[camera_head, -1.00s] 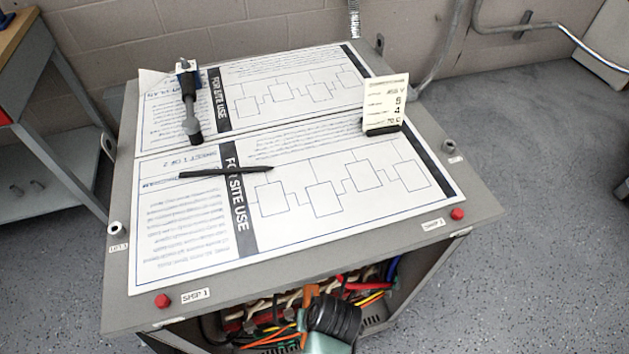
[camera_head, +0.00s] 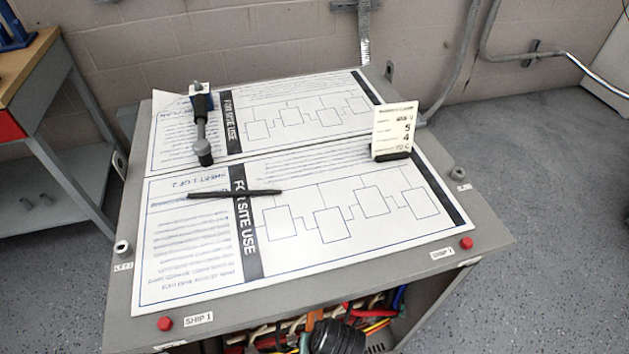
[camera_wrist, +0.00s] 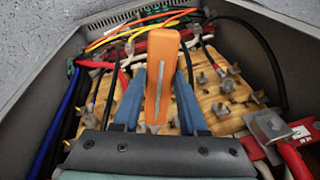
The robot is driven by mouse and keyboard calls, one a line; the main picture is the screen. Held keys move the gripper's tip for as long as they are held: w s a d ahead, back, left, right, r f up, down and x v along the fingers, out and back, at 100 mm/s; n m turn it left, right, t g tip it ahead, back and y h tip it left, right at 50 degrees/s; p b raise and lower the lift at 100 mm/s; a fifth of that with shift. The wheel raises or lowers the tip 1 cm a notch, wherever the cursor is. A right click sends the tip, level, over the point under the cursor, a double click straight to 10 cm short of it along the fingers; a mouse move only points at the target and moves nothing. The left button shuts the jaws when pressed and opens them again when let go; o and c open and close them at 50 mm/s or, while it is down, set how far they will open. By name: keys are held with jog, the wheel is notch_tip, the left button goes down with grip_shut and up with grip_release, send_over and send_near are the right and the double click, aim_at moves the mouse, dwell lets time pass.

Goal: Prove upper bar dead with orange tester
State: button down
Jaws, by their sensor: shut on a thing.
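My gripper (camera_wrist: 158,108) has blue fingers shut on the orange tester (camera_wrist: 162,62). The tester lies lengthwise between the fingers, its wide end away from my wrist and its narrow part toward it. Beyond and beneath it is a tan terminal board (camera_wrist: 232,88) with several metal studs and cable lugs, inside the grey enclosure. I cannot tell which metal part is the upper bar, or whether the tester touches anything. In the head view, the dark wrist of my gripper shows at the enclosure's open front, with a bit of the orange tester (camera_head: 315,318) beside it.
Red, blue, black, yellow and orange cables crowd the enclosure's left and far sides. A metal plate (camera_wrist: 267,126) with red leads is at the right. Paper sheets (camera_head: 300,220), a black pen (camera_head: 235,194), a clamp-like tool (camera_head: 201,130) and a card (camera_head: 395,130) are on the lid.

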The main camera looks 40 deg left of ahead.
jog(key=shift+w+a+p, duration=0.3)
jog(key=shift+w+a, duration=0.1)
jog(key=shift+a, duration=0.05)
dwell(2.0)
jog(key=shift+s+d+r+p, duration=0.15)
jog(key=shift+s+d+p, duration=0.75)
jog(key=shift+d, duration=0.15)
jog(key=shift+s+d+p, duration=0.55)
jog(key=shift+s+d, duration=0.1)
jog(key=shift+d, duration=0.25)
jog(key=shift+s+d+p, duration=0.5)
jog(key=shift+s+d, duration=0.15)
jog(key=shift+d, duration=0.2)
